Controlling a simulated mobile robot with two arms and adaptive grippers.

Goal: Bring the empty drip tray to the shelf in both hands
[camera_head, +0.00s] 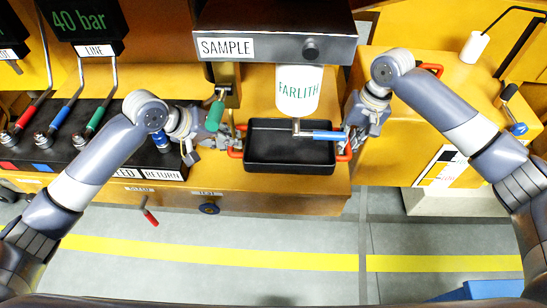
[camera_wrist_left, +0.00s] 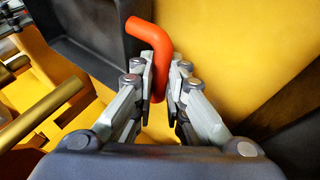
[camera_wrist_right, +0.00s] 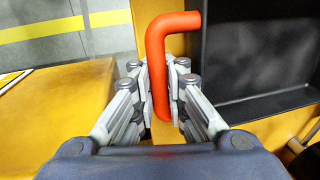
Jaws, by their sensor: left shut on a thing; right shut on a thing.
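The black drip tray (camera_head: 290,160) sits on the yellow bench below the white FARLITH container (camera_head: 299,92), and its inside looks empty. It has a red-orange handle at each end. My left gripper (camera_head: 236,144) is shut on the left handle, which also shows between the fingers in the left wrist view (camera_wrist_left: 155,65). My right gripper (camera_head: 347,146) is shut on the right handle, seen between the fingers in the right wrist view (camera_wrist_right: 160,70). A tap with a blue lever (camera_head: 322,136) stands out over the tray. I cannot make out which surface is the shelf.
The SAMPLE housing (camera_head: 275,40) overhangs the tray at the back. A green-handled lever (camera_head: 215,115) is close to my left gripper. A yellow cabinet (camera_head: 410,120) stands at the right.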

